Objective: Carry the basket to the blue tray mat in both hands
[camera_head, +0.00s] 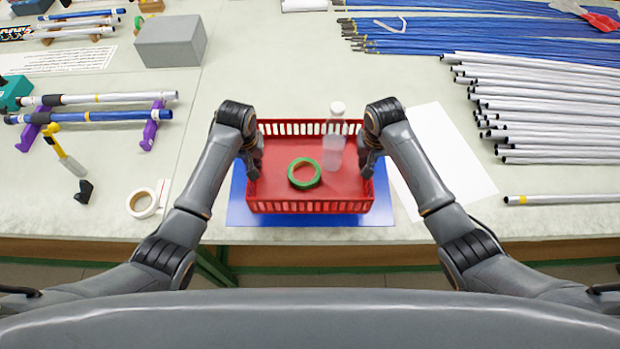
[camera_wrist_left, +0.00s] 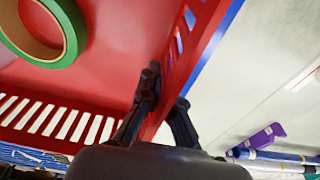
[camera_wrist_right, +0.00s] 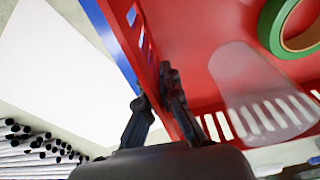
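The red basket (camera_head: 310,206) is over the blue tray mat (camera_head: 237,208), whose edges show to its left, right and front. It looks level; whether its base touches the mat is hard to tell. A green tape ring (camera_head: 292,180) and a clear, white-capped bottle (camera_head: 334,140) are in it. My left gripper (camera_head: 252,165) is at the left wall, one finger inside and one outside; in the left wrist view (camera_wrist_left: 166,95) it looks shut on the wall. My right gripper (camera_head: 370,160) straddles the right wall likewise, and in the right wrist view (camera_wrist_right: 155,95) looks shut on it.
White paper (camera_head: 445,150) lies right of the mat. Grey rods (camera_head: 550,110) and blue rods (camera_head: 480,32) lie at the right and back. A white tape roll (camera_head: 142,203), purple rod stands (camera_head: 150,130) and a grey box (camera_head: 171,42) are at left. The table's front edge is close.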

